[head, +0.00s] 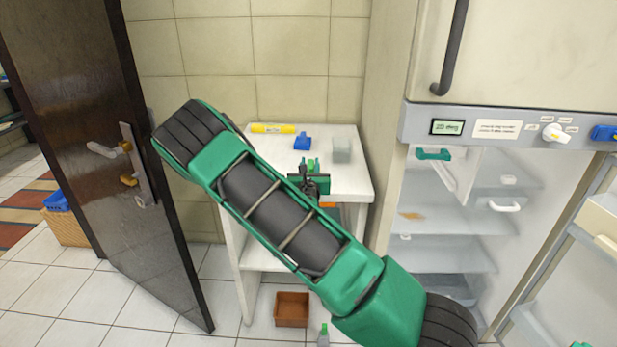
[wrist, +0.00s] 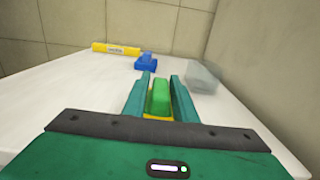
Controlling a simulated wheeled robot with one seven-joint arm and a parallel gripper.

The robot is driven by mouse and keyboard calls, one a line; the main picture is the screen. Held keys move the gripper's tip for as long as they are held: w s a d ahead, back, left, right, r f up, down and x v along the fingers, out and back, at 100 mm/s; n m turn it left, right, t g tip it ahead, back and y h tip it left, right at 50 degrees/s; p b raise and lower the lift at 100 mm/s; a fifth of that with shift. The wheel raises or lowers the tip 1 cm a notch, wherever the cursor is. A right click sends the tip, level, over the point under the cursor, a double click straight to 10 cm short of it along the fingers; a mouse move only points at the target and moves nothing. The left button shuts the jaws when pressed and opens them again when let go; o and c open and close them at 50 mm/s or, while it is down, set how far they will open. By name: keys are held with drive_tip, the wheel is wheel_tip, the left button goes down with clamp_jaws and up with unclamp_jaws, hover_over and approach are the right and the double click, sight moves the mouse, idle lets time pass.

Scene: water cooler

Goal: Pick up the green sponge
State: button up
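The green sponge (wrist: 159,98), with a yellow lower layer, lies on the white tabletop in the wrist view. My gripper (wrist: 161,82) is open, with one teal finger on each side of the sponge. The fingers are close to its sides; whether either one touches it is not clear. In the head view my gripper (head: 310,168) is small, over the front part of the white table. The sponge is hard to tell from the green fingers there.
On the white table (head: 348,181), a yellow tube (head: 272,128), a blue object (head: 302,142) and a clear container (head: 342,149) stand behind my gripper. A tiled wall is at the back. An open fridge (head: 440,225) is at right, a dark door (head: 95,150) at left.

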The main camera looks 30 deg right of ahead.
clamp_jaws()
drive_tip(key=shift+r, duration=0.1)
drive_tip(key=shift+r, duration=0.75)
drive_tip(key=r, duration=0.1)
drive_tip(key=a+r, duration=0.1)
drive_tip(key=r, duration=0.1)
drive_tip(key=shift+s, duration=0.1)
drive_tip(key=s+a+r, duration=0.3)
drive_tip(key=a+r, duration=0.3)
drive_tip(key=a, duration=0.4)
drive_tip(key=shift+a+r, duration=0.15)
